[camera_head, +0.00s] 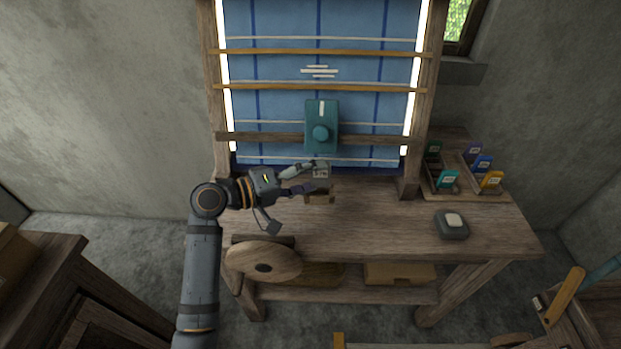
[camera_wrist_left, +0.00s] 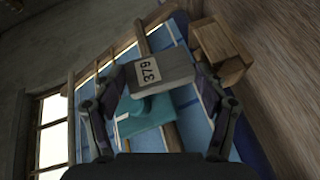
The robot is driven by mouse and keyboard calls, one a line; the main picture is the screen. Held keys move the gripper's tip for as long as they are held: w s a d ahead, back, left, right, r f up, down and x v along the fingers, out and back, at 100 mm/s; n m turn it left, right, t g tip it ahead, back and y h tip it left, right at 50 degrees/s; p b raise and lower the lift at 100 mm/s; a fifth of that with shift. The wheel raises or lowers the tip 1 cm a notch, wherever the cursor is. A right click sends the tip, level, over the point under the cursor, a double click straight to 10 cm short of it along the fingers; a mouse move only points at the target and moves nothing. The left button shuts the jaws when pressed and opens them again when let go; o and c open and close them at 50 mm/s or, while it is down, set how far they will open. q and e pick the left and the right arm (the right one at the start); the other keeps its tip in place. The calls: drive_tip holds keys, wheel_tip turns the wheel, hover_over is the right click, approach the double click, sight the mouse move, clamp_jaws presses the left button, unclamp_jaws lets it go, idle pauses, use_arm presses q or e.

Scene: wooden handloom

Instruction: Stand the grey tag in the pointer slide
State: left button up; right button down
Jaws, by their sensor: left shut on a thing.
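My left gripper (camera_head: 312,178) is shut on the grey tag (camera_head: 321,171), in front of the lower part of the loom. In the left wrist view the grey tag (camera_wrist_left: 172,72) sits between the fingers and its label reads 379. The teal slide (camera_head: 321,112), with a white pointer mark and round knob, sits on the loom's wooden crossbar, above and behind the tag. In the wrist view the teal slide (camera_wrist_left: 148,115) is partly hidden by the tag. The tag is apart from the slide in the head view. My right gripper is not in view.
A small wooden block (camera_head: 319,197) stands on the bench (camera_head: 370,235) below the tag. Coloured tags (camera_head: 447,179) stand in a rack at the right. A grey box with a pale top (camera_head: 452,224) lies at the bench's right. The middle of the bench is clear.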

sight(309, 198)
use_arm(q)
drive_tip(key=f, duration=0.3)
drive_tip(key=shift+s+a+f, duration=0.1)
drive_tip(key=shift+s+f, duration=0.05)
drive_tip(key=shift+s, duration=0.05)
drive_tip(key=o, duration=1)
drive_tip(key=shift+w+f+g+y, duration=0.2)
drive_tip(key=shift+g+y, duration=0.1)
drive_tip(key=shift+s+a+r, duration=0.1)
drive_tip(key=shift+s, duration=0.1)
drive_tip(key=r+v, duration=0.1)
drive_tip(key=v, duration=1.1)
drive_tip(key=shift+r, duration=0.3)
drive_tip(key=shift+w, duration=0.15)
